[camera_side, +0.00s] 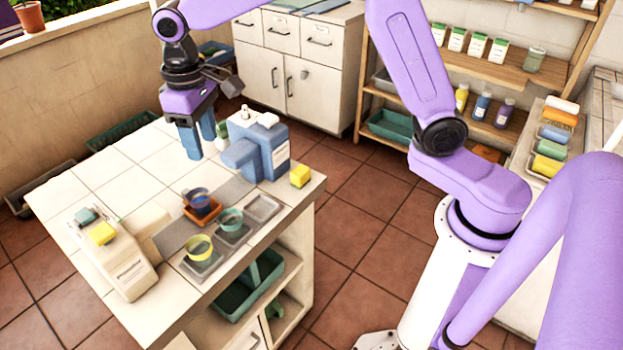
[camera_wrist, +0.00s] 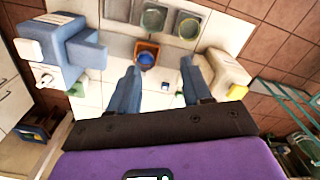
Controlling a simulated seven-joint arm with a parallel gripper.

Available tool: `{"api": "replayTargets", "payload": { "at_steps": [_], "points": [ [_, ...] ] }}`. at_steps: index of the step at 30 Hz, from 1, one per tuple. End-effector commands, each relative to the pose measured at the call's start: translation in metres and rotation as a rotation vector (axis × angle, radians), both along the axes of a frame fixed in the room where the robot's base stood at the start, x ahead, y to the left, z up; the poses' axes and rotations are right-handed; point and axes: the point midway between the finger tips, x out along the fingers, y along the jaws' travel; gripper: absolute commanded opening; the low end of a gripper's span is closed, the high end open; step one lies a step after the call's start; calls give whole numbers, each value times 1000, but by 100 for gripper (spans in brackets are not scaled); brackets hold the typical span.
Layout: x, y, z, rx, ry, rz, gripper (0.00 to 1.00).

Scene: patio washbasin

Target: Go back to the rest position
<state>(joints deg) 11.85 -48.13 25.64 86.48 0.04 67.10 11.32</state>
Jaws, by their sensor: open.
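My gripper (camera_side: 201,145) hangs over the far part of the tiled table in the side view, left of the blue dispenser (camera_side: 270,150). Its two blue fingers are apart. In the wrist view nothing is held in my gripper (camera_wrist: 160,65). The blue cup (camera_side: 198,198) stands in an orange holder (camera_side: 203,214) on the table, apart from my gripper. The blue cup (camera_wrist: 146,59) shows beyond the fingertips in the wrist view. A teal cup (camera_side: 231,220) and a yellow cup (camera_side: 199,247) stand on grey trays nearer the table's front edge.
A cream machine (camera_side: 125,272) with a yellow block (camera_side: 102,233) on top stands at the table's left. Another yellow block (camera_side: 300,176) sits right of the blue dispenser. An empty grey tray (camera_side: 263,208) lies near the front edge. Far-left tiles are clear. A white cabinet (camera_side: 300,60) stands behind.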

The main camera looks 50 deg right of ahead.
Motion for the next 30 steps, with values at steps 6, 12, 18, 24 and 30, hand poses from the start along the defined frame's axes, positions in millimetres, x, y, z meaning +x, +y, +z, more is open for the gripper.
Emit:
{"api": "replayTargets", "payload": {
  "at_steps": [6, 12, 18, 24, 30],
  "points": [
    [-78, -24, 10, 4, -6, 165, 49],
    [-149, -56, 9, 6, -9, 315, 49],
    [-218, -98, 0, 9, -12, 464, 49],
    [-272, -140, -15, 11, -14, 592, 49],
    [-297, -161, -24, 12, -15, 655, 49]
  ]
}}
